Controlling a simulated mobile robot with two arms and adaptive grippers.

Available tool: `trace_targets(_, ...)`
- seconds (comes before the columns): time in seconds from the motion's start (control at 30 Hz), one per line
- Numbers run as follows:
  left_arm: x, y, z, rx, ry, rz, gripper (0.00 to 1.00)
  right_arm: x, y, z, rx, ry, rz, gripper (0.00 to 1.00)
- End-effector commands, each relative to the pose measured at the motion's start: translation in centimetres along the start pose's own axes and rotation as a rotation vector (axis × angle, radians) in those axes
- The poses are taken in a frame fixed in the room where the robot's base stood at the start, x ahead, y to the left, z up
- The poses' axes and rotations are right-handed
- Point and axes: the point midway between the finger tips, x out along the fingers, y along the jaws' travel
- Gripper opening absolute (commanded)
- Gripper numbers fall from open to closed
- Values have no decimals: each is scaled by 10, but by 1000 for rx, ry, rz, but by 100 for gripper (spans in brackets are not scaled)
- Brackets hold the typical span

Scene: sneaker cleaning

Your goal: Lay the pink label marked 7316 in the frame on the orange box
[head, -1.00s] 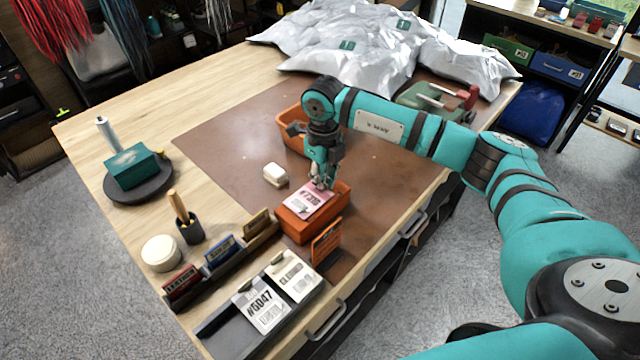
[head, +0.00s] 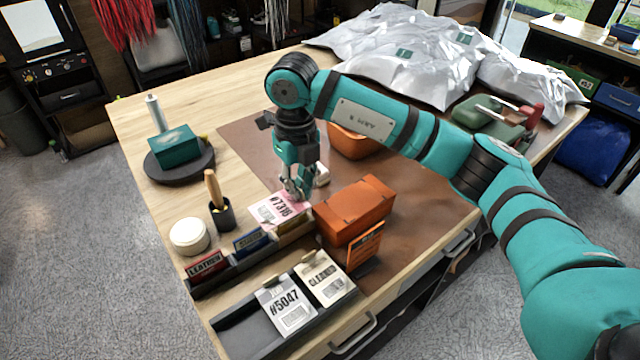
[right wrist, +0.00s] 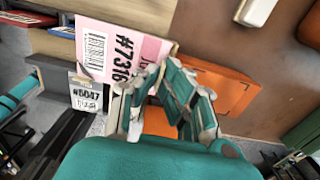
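The pink label marked 7316 (head: 279,209) is gripped at its right edge by my right gripper (head: 298,192), above the row of small card holders. It also shows large in the right wrist view (right wrist: 112,48), with its number readable. My right gripper (right wrist: 165,98) is shut on that edge. The orange box (head: 352,212) stands on the brown mat, right of the label and apart from it.
A dark tray (head: 243,338) with white labels, one marked 5047 (head: 288,308), lies at the front. A small orange sign (head: 365,247) stands before the box. An orange bin (head: 352,143) and a white block (head: 321,174) are behind. The brown mat (head: 420,205) is free right of the box.

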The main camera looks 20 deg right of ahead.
Motion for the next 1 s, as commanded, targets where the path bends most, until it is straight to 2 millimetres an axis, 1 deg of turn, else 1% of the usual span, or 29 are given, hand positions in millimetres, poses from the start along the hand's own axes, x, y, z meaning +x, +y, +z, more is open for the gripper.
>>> trace_targets(0.07,-9,0,0,0,-1,0,0,-6,-2,1,3,2,2,0)
trace_targets(0.17,-31,0,-2,0,-2,0,0,-15,-16,0,6,7,9,0)
trace_targets(0.27,-61,-1,-4,0,-2,0,0,-26,-41,-3,8,11,19,0)
trace_targets(0.3,-74,-1,-6,1,-2,0,0,-29,-53,-5,8,11,23,0)
trace_targets(0.4,-103,-2,-8,1,-2,0,0,-35,-82,-11,7,11,28,0)
trace_targets(0.5,-127,-2,-10,1,-2,0,0,-40,-109,-20,2,9,29,0)
trace_targets(0.6,-146,-2,-12,1,-2,0,0,-43,-132,-28,-2,7,26,0)
trace_targets(0.7,-157,-2,-14,1,-1,0,0,-44,-148,-34,-7,5,23,0)
trace_targets(0.8,-162,-2,-14,1,-1,0,0,-43,-157,-38,-10,2,21,0)
trace_targets(1.0,-159,-2,-14,1,0,0,0,-35,-160,-40,-13,1,20,0)
